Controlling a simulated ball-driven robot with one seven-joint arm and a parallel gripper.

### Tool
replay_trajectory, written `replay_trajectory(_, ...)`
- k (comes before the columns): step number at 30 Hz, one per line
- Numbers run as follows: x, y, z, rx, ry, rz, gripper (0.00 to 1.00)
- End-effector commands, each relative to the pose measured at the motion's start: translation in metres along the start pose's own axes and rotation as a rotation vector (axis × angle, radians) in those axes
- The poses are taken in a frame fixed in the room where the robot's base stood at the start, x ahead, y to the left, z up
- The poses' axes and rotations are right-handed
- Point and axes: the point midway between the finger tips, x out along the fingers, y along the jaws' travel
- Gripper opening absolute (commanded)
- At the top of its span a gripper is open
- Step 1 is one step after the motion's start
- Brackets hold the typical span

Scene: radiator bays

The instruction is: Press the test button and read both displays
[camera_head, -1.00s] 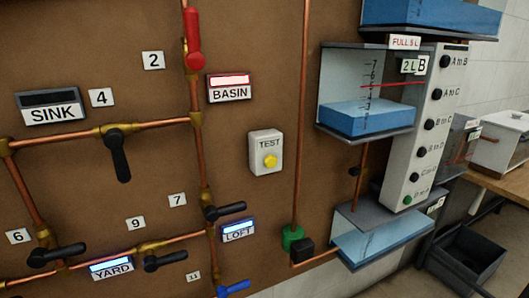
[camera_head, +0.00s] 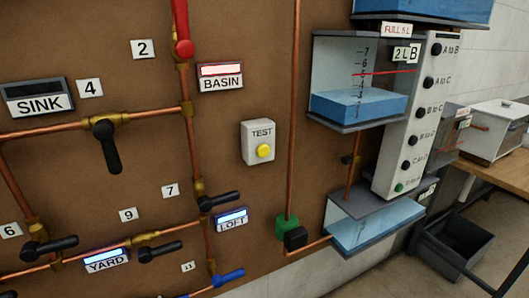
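The TEST box (camera_head: 258,143) is a white box with a yellow button (camera_head: 264,151), mounted on the brown panel in the head view. Nothing touches the button. Several displays sit on the pipework. The BASIN display (camera_head: 221,72) is lit red. The LOFT display (camera_head: 232,217) and the YARD display (camera_head: 106,258) are lit blue-white. The SINK display (camera_head: 35,92) is dark. I cannot read any figures on them. Which two the task means is not shown. My gripper is not in view.
Copper pipes carry a red-handled valve (camera_head: 183,46), several black-handled valves and a blue-handled valve (camera_head: 229,277). Water tanks (camera_head: 356,105) and a white column of black buttons (camera_head: 413,130) stand right. A wooden bench (camera_head: 497,171) with a dark bin (camera_head: 456,245) below is far right.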

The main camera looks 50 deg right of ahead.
Motion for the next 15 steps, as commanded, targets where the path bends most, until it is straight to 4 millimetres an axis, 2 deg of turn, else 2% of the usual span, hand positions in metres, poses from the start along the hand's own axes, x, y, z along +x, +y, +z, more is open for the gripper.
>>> replay_trajectory(2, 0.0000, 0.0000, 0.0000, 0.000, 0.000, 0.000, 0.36)
replay_trajectory(13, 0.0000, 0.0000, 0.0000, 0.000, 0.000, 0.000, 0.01)
replay_trajectory(15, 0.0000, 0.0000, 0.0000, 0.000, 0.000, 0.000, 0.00)
